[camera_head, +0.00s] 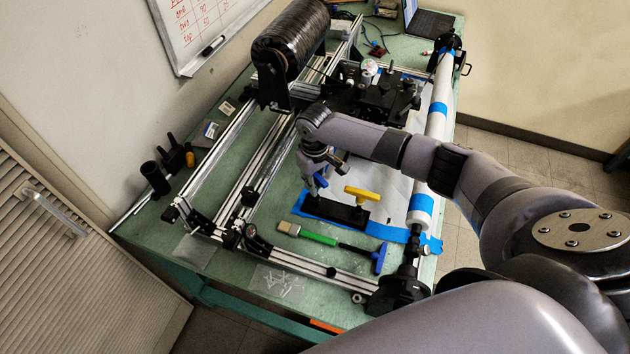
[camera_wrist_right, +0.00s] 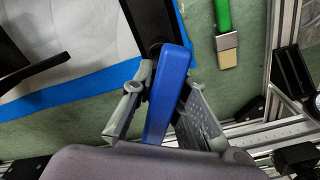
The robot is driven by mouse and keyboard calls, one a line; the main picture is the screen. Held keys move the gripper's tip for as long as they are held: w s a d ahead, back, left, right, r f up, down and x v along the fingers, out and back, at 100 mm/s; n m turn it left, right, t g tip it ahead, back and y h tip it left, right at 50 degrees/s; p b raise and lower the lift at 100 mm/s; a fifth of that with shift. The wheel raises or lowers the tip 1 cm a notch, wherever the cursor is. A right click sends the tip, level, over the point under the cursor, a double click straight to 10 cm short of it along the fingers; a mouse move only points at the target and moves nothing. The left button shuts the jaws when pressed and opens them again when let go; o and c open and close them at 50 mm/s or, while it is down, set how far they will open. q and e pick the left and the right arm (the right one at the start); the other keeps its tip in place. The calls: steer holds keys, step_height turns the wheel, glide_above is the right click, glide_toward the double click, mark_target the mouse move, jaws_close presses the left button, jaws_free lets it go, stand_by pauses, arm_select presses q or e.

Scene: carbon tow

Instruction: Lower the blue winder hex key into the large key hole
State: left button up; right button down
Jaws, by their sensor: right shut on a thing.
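My right gripper (camera_head: 316,170) is shut on the blue winder hex key (camera_head: 320,181), at the left end of the black key block (camera_head: 340,212). In the right wrist view, the fingers (camera_wrist_right: 163,88) clasp the blue handle (camera_wrist_right: 168,95) from both sides. The handle overlaps the near end of the black block (camera_wrist_right: 153,22). The key's shaft and the large key hole are hidden, so I cannot tell whether the tip is in the hole. My left gripper is not in view.
A green-handled brush (camera_head: 318,237) and another blue-handled tool (camera_head: 381,258) lie in front of the block. A blue-taped white roller (camera_head: 438,120) runs along the right. Metal rails (camera_head: 262,165) and the dark winder carriage (camera_head: 375,100) border the area. A spool stands behind.

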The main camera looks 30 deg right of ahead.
steer(key=shift+f+b, duration=0.5)
steer(key=shift+f, duration=0.5)
steer(key=c, duration=1.5)
jaws_free()
steer(key=shift+r, duration=0.1)
step_height(320, 180, up, 12)
